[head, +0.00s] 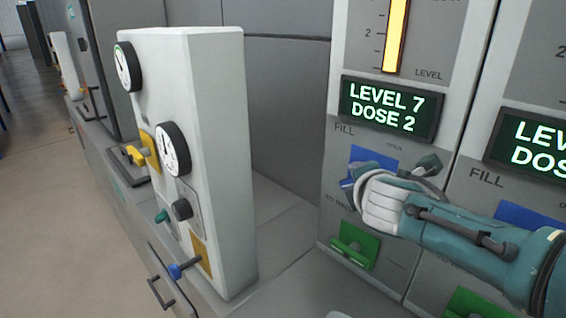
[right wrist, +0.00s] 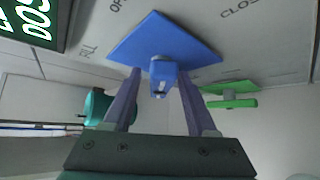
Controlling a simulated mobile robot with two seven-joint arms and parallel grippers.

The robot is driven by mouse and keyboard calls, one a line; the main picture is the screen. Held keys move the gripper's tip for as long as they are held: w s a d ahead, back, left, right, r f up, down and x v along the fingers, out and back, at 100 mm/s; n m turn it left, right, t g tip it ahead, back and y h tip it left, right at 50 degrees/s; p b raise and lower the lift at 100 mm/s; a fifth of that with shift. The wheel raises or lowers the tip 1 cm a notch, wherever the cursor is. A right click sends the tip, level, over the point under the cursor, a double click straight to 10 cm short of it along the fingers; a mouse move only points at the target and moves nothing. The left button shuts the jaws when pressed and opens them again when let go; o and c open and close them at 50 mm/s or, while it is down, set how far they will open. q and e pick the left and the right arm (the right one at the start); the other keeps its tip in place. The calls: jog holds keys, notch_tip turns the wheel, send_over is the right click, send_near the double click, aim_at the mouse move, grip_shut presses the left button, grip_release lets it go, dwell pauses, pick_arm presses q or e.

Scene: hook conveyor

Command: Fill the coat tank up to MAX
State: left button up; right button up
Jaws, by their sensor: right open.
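The tank panel (head: 352,131) stands at the centre right of the head view, with a display (head: 391,108) reading LEVEL 7, DOSE 2. Above it is a yellow level gauge (head: 396,35); its top is cut off. Below the FILL label is a blue valve plate (head: 374,155), mostly behind my right gripper (head: 352,184). In the right wrist view, the blue valve handle (right wrist: 161,75) stands between the open fingers of my right gripper (right wrist: 160,92). I cannot tell whether they touch it. My left gripper is not in view.
A green valve (head: 355,246) sits below the blue one; it also shows in the right wrist view (right wrist: 232,101). A second panel with its own display (head: 535,140) is at the right. A white cabinet (head: 222,150) with gauges and coloured knobs stands at the left.

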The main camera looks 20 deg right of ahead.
jog(key=shift+s+a+r+p, duration=0.15)
jog(key=shift+s+r+p, duration=0.1)
jog(key=shift+p, duration=0.05)
jog(key=p+v, duration=0.3)
jog(key=v, duration=0.6)
jog(key=shift+s+p, duration=0.2)
jog(key=shift+p, duration=0.2)
jog(key=shift+f, duration=0.2)
dwell(1.0)
